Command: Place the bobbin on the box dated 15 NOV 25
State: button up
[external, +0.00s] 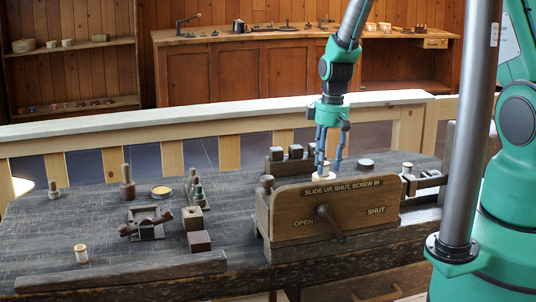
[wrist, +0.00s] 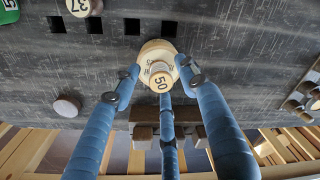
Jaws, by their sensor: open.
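A pale cream bobbin (wrist: 160,77) with a wide round flange and the number 50 on its end stands on the dark bench. In the external view, a pale piece of it (external: 321,177) shows behind the wooden board. My gripper (external: 329,170) points down over it with its blue fingers apart. In the wrist view, the fingertips of my gripper (wrist: 160,72) are spread around the bobbin; I cannot tell whether any touches it. No date reading 15 NOV 25 is legible, so I cannot tell which box carries it.
A wooden board (external: 290,213) lettered SLIDE UP, SHUT, SCREW IN, with a handle, stands in front of the bobbin. Dark blocks (external: 293,152) stand behind. A piece marked 37 (wrist: 78,7) is nearby. A small spool (external: 81,253) stands front left.

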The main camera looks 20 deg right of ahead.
notch_tip(320, 180, up, 11)
jog(key=shift+s+d, duration=0.25)
jog(key=shift+d, duration=0.1)
dwell(0.8)
notch_tip(320, 180, up, 16)
jog(key=m+t, duration=0.1)
jog(key=m, duration=0.1)
send_over(329, 163)
jog(key=s+d, duration=0.3)
jog(key=s, duration=0.2)
jog(key=s+d+r+m+t, duration=0.2)
jog(key=s+d+r, duration=0.1)
jog(key=s+r, duration=0.75)
jog(key=s+d+r+m, duration=0.1)
jog(key=s+r, duration=0.2)
jog(key=s, duration=0.4)
jog(key=s+d+r+m+t, duration=0.1)
jog(key=s+r, duration=0.3)
jog(key=s, duration=0.4)
jog(key=s+d+r+m+t, duration=0.1)
jog(key=s+d+r+m, duration=0.2)
jog(key=s, duration=0.5)
jog(key=shift+d+r+h, duration=0.2)
jog(key=shift+r+h, duration=0.1)
jog(key=shift+r, duration=0.25)
jog(key=shift+f, duration=0.1)
